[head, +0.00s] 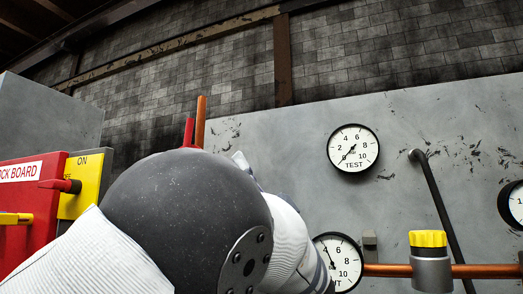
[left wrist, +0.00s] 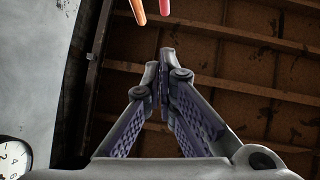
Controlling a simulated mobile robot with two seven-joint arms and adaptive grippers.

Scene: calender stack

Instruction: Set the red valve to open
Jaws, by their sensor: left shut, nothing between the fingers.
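A red upright bar (head: 188,132) shows just above my left arm in the head view, beside a copper pipe (head: 201,122). I cannot tell whether this bar is the red valve's handle; its lower part is hidden behind my arm. In the left wrist view a red rod end (left wrist: 164,7) and a copper rod end (left wrist: 138,12) show at the top edge, beyond the fingertips. My left gripper (left wrist: 159,78) is shut and empty, with its fingers together and apart from both rods. My right gripper is not in view.
A red lock board (head: 35,215) and a yellow ON plate (head: 88,178) stand at left. Gauges (head: 353,148) sit on the grey panel (head: 270,135). A copper pipe (head: 390,270) with a yellow-capped fitting (head: 428,239) runs at lower right. A dark slanted rod (head: 440,210) stands there.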

